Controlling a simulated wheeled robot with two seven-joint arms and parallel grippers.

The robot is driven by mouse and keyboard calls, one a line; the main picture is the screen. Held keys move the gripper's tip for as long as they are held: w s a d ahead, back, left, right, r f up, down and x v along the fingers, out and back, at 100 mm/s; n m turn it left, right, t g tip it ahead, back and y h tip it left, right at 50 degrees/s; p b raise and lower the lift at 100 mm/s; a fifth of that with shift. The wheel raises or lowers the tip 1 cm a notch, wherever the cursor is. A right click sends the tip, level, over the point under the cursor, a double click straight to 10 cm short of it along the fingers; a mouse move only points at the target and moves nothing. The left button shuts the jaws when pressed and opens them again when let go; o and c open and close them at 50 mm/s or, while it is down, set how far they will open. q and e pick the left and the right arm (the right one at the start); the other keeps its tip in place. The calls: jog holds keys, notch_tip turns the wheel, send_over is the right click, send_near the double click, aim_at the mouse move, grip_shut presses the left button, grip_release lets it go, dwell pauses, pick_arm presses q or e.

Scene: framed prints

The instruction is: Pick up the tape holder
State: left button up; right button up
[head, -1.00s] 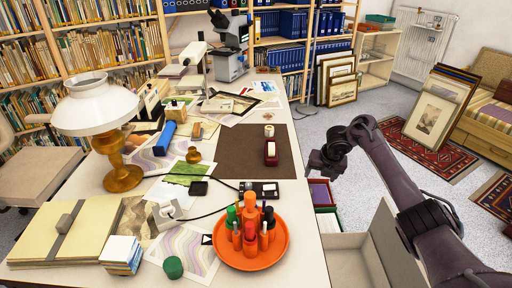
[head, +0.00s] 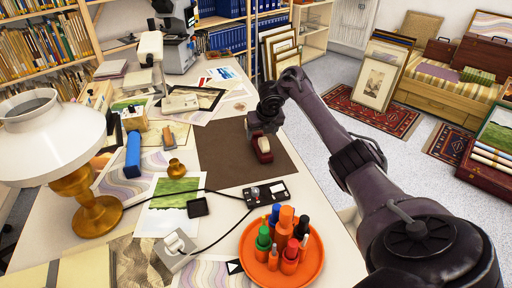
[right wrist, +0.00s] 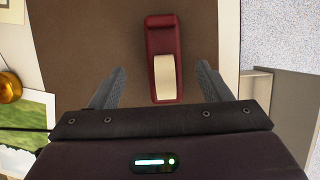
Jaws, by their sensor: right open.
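The tape holder (head: 262,148) is dark red with a pale tape part. It lies on the brown desk mat (head: 215,155). My right gripper (head: 265,127) is just above and behind it, partly covering its far end in the head view. In the right wrist view the tape holder (right wrist: 164,32) lies lengthwise ahead. The open fingers of my right gripper (right wrist: 162,70) point at it, one to each side of its near end, with nothing between them gripped. My left gripper is not in view.
An orange tray (head: 250,268) with several bottles and pens stands at the near desk edge. A black device (head: 266,193) with a cable lies before the mat. A lamp (head: 55,140) stands at left. The mat around the tape holder is clear.

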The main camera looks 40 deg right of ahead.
aim_at(262, 139)
jog(key=shift+d+f, duration=0.1)
jog(key=shift+f, duration=0.3)
jog(key=x, duration=0.3)
jog(key=shift+d+f, duration=0.15)
jog(key=shift+f, duration=0.1)
jog(key=shift+b+x, duration=0.3)
jog(key=shift+x, duration=0.45)
jog(key=shift+w+d, duration=0.1)
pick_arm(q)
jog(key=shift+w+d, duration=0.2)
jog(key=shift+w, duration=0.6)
pick_arm(e)
jog(key=shift+c, duration=0.3)
jog(key=c, duration=1.2)
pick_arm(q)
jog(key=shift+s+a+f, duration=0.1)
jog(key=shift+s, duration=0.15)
pick_arm(e)
jog(key=shift+r, duration=0.15)
jog(key=shift+c, duration=0.6)
